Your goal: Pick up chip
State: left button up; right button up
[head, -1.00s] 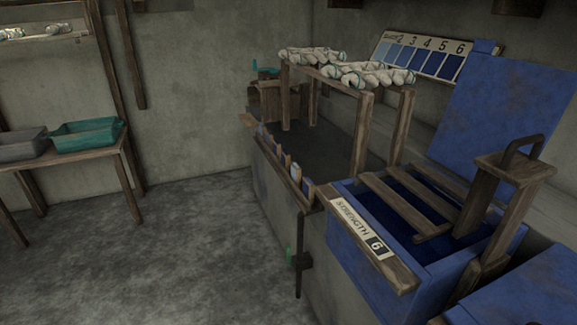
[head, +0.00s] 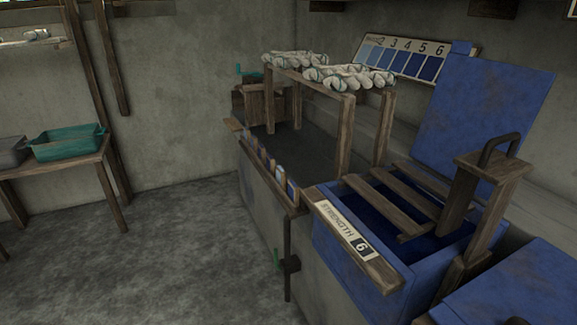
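A row of several small chips (head: 280,178) stands upright along the near-left edge of the long grey trough (head: 257,199). They range from pale to dark blue, and some look tan or wooden. Which one is the task's chip cannot be told from this view. A colour chart (head: 415,58) on the back wall shows blue swatches with numbers up to 6. Neither of my grippers is in view.
A blue vat (head: 330,246) with wooden slats and a "STRENGTH 6" sign (head: 345,232) stands at right. A wooden rack (head: 346,135) holds pale yarn bundles (head: 350,78). A table (head: 90,160) at left carries a teal tray (head: 68,147). The floor between is clear.

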aim_at(269, 160)
jog(key=i+j+z, duration=0.15)
jog(key=z, duration=0.35)
jog(key=i+j+z, duration=0.1)
jog(key=j+z, duration=0.4)
jog(key=i+j+z, duration=0.2)
jog(key=j+z, duration=0.15)
jog(key=j, duration=0.85)
jog(key=j+z, duration=0.35)
jog(key=j, duration=0.85)
jog(key=i, duration=0.05)
